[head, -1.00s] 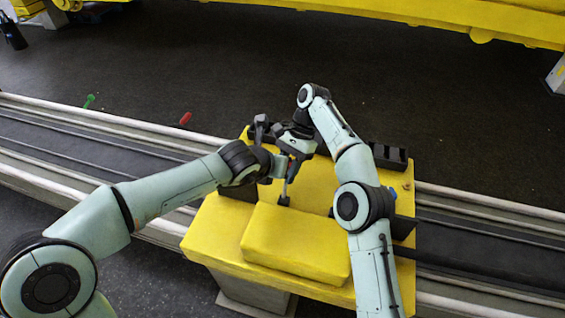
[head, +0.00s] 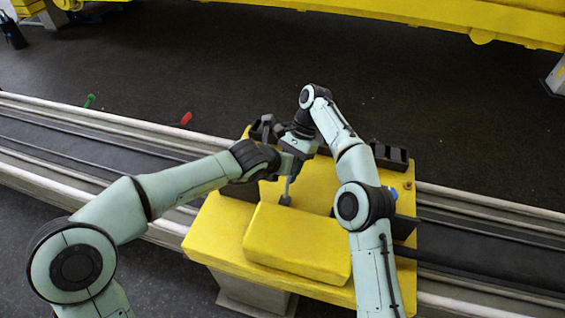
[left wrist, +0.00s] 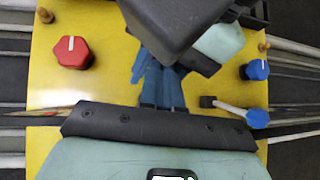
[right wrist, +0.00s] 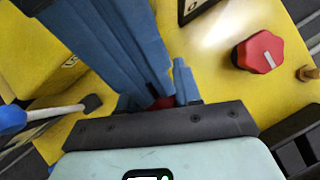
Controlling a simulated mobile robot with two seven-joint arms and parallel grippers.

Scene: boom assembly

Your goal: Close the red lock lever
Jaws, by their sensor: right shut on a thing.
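My right gripper (head: 302,130) reaches down over the yellow block. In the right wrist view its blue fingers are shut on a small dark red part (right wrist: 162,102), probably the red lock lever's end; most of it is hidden. My left gripper (head: 292,158) is close against the right one, above the block. In the left wrist view its fingers (left wrist: 164,92) lie nearly together, with nothing visible between them. A red knob (left wrist: 72,51) stands apart on the yellow plate; it also shows in the right wrist view (right wrist: 258,52).
A blue-ended lever (left wrist: 257,118) and a blue knob (left wrist: 255,69) are on the yellow plate. The yellow block (head: 205,240) sits across the rails. A red handle (head: 186,118) and a green handle (head: 89,100) stand by the rail at left.

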